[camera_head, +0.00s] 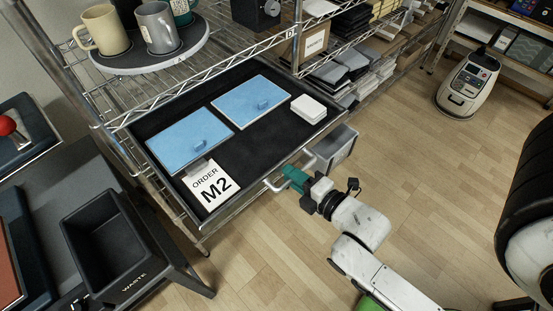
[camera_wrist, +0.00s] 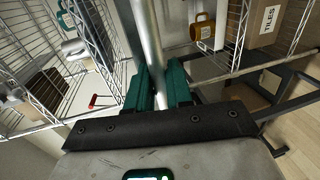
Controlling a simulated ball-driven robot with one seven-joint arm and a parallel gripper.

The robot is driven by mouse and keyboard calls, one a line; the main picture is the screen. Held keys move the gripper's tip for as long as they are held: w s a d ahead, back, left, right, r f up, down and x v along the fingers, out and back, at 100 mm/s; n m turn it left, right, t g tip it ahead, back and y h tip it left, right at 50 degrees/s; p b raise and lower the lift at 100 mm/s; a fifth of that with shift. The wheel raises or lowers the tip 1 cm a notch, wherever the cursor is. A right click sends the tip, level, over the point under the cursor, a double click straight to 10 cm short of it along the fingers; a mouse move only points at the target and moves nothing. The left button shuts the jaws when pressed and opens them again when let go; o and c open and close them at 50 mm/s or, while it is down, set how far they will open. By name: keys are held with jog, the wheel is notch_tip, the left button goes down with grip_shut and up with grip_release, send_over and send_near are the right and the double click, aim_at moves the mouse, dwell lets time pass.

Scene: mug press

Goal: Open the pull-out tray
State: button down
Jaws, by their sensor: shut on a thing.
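The pull-out tray (camera_head: 263,139) is a black-floored shelf in the wire rack, and it stands out from the rack toward my arm. A metal bar handle (camera_head: 281,184) is on its front edge. My gripper (camera_head: 293,178), with green fingers, is shut on this handle. In the wrist view the two green fingers (camera_wrist: 163,88) are on either side of the metal bar (camera_wrist: 149,40). On the tray lie two blue panels with small knobs, the left one (camera_head: 188,138) and the right one (camera_head: 250,101), a white stack (camera_head: 308,109) and an "ORDER M2" card (camera_head: 211,185).
A round board (camera_head: 150,60) with several mugs stands on the rack above the tray. A black WASTE bin (camera_head: 104,236) is at the lower left. A grey bin (camera_head: 335,149) is beside the tray. A small wheeled robot (camera_head: 468,84) stands farther off. The wooden floor is open to the right.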

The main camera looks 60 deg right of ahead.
jog(key=shift+f+v, duration=0.2)
jog(key=shift+v, duration=0.65)
jog(key=shift+f+v, duration=0.15)
jog(key=shift+v, duration=0.7)
jog(key=c, duration=1.2)
grip_release()
jog(key=p+v, duration=0.1)
jog(key=v, duration=0.6)
jog(key=shift+s+p, duration=0.25)
jog(key=shift+p, duration=0.05)
jog(key=shift+a, duration=0.2)
